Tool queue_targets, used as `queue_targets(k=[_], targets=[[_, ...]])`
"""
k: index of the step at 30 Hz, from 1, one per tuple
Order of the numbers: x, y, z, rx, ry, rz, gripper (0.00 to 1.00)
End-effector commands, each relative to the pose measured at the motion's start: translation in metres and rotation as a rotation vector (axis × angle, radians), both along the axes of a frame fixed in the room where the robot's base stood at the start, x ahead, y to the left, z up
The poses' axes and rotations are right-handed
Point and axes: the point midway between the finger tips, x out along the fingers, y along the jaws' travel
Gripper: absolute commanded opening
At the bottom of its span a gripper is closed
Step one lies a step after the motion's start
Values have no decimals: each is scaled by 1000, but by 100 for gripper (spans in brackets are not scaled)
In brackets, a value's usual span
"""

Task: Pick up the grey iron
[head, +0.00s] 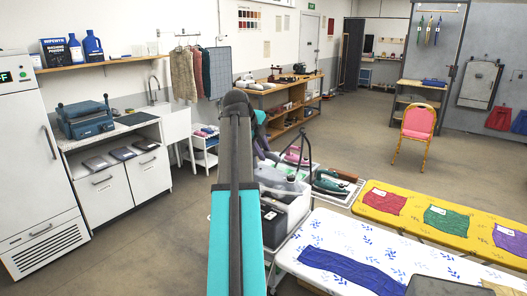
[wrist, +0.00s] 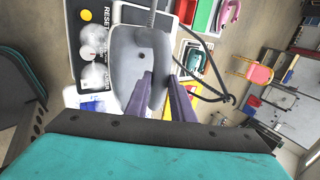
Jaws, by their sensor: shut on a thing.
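The grey iron (wrist: 137,62) is in the upper middle of the wrist view, between the two purple fingers of my gripper (wrist: 163,98). My gripper is shut on it. In the head view my arm partly hides the iron (head: 271,178), which is at the white station beside the ironing board. My gripper (head: 268,154) also shows there, reaching down from behind my arm. I cannot tell whether the iron touches the station or is held just above it.
A dark control panel (wrist: 92,45) with knobs is close beside the iron. A green iron (head: 330,183) and a pink iron (head: 295,156) stand nearby. The patterned ironing board (head: 345,232) and the yellow board (head: 410,217) are at right. Open floor lies at left.

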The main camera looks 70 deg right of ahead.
Motion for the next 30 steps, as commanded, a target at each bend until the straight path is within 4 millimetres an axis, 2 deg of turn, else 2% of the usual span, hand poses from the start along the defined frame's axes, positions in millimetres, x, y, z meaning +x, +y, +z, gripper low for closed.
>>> queue_targets(k=[6, 15, 21, 30], targets=[[-11, 32, 2, -5, 0, 1, 0], [-20, 64, 7, -5, 0, 1, 0], [-24, 74, 8, -4, 0, 1, 0], [-24, 77, 9, -4, 0, 1, 0]])
